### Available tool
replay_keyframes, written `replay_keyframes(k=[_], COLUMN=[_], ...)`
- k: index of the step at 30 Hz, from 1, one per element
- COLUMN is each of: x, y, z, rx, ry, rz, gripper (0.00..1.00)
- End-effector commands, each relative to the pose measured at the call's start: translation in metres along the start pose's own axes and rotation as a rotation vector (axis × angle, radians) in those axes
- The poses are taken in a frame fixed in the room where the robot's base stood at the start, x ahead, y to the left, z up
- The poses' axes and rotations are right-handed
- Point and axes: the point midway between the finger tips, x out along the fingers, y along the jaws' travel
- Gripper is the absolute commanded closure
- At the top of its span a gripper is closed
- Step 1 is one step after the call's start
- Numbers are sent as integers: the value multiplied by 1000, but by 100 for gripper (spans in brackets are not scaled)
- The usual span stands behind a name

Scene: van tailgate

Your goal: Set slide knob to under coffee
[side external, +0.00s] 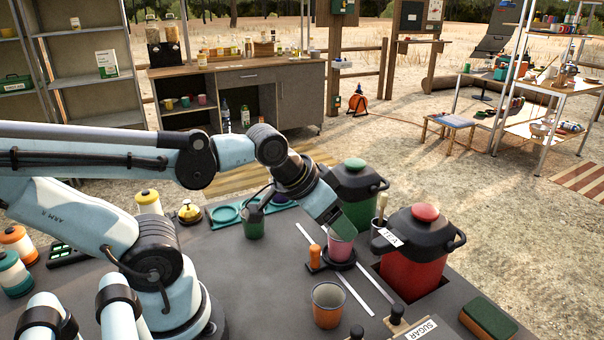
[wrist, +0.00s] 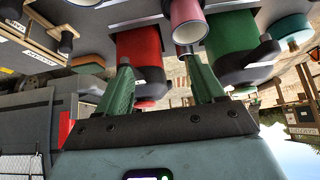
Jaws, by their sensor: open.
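The orange slide knob (side external: 314,257) stands upright on a dark carriage between two pale rails (side external: 352,293). A pink cup (side external: 340,246) sits on the carriage just right of the knob; it also shows in the wrist view (wrist: 187,24). My gripper (side external: 343,222) is above and behind the cup, its green fingers (wrist: 157,64) apart with nothing between them. The knob is not visible in the wrist view. A TEA label (side external: 391,236) is in front of the red urn (side external: 412,260). I cannot make out a coffee label.
A green urn (side external: 357,190) stands behind my gripper. A brown cup (side external: 328,304) stands in front of the rails. A SUGAR label (side external: 421,329) and dark-topped knobs are at the front right. A green sponge (side external: 488,319) lies at the counter's right edge.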

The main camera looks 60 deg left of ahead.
Motion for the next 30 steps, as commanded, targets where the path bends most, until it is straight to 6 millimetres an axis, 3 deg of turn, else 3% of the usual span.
replay_keyframes(k=[1, 7, 13, 21, 30], x=[0, 6, 9, 0, 3], y=[1, 21, 50, 75, 75], z=[0, 10, 26, 32, 35], rx=[1, 11, 3, -60, -91], ry=[-4, -121, -276, -250, -220], rz=[0, -30, -217, -495, -560], gripper=[40, 71, 100, 100, 100])
